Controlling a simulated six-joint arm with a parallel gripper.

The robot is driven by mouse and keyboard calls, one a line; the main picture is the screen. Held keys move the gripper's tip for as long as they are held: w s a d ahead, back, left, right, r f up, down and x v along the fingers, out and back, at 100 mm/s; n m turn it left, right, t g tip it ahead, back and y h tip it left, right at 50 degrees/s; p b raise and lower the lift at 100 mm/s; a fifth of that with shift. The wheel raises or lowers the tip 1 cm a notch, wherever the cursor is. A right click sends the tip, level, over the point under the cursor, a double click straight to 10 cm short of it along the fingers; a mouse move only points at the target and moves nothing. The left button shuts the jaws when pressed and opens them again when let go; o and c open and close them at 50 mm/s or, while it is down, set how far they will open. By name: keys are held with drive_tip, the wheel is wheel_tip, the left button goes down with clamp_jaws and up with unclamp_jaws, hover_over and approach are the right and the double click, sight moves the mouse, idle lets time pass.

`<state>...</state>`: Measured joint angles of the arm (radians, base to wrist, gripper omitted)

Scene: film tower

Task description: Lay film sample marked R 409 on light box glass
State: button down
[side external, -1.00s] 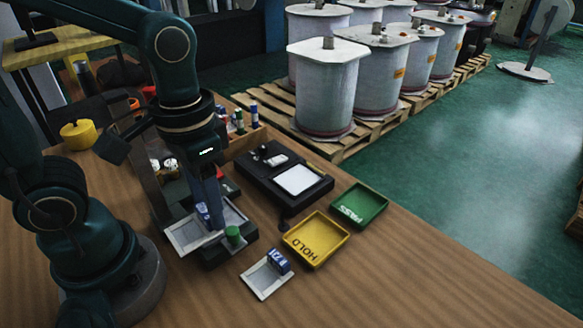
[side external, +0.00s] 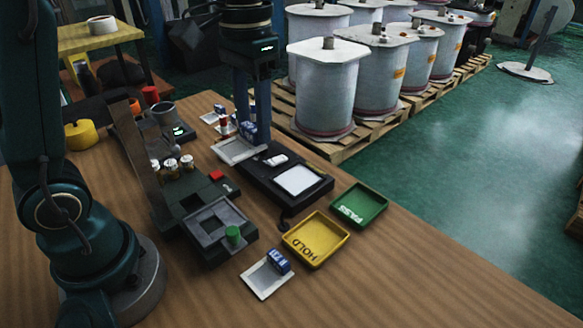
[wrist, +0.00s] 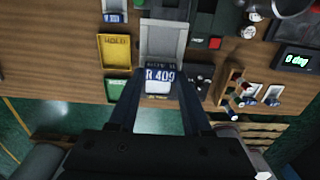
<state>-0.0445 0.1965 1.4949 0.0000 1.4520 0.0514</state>
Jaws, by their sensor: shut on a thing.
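My gripper (side external: 250,133) is shut on the blue tab of the film sample marked R 409. The sample's pale frame (side external: 236,151) hangs at the far left end of the black light box (side external: 262,184), apparently above it. In the wrist view the tab (wrist: 160,75) reads R 409 between my fingers (wrist: 160,84), and the grey-framed film extends away from them. The bright light box glass (side external: 299,180) is bare in the side view, to the right of the sample. A small white object (side external: 276,160) lies on the box beside the glass.
A yellow HOLD tray (side external: 316,239) and a green PASS tray (side external: 360,205) stand in front of the light box. Another blue-tabbed sample (side external: 264,279) lies on the table. A grey fixture (side external: 212,224) with a green knob and several small jars stand left. Large rolls stand beyond the table.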

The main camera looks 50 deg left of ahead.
drive_tip(key=w+f, duration=0.6)
drive_tip(key=w, duration=0.7)
drive_tip(key=shift+s+a+f, duration=0.1)
drive_tip(key=shift+s+f, duration=0.05)
drive_tip(key=shift+f, duration=1.6)
drive_tip(key=shift+s+a+f, duration=0.1)
drive_tip(key=shift+f, duration=1.6)
drive_tip(key=shift+f, duration=0.3)
unclamp_jaws()
wheel_tip(320, 180, up, 7)
idle(0.4)
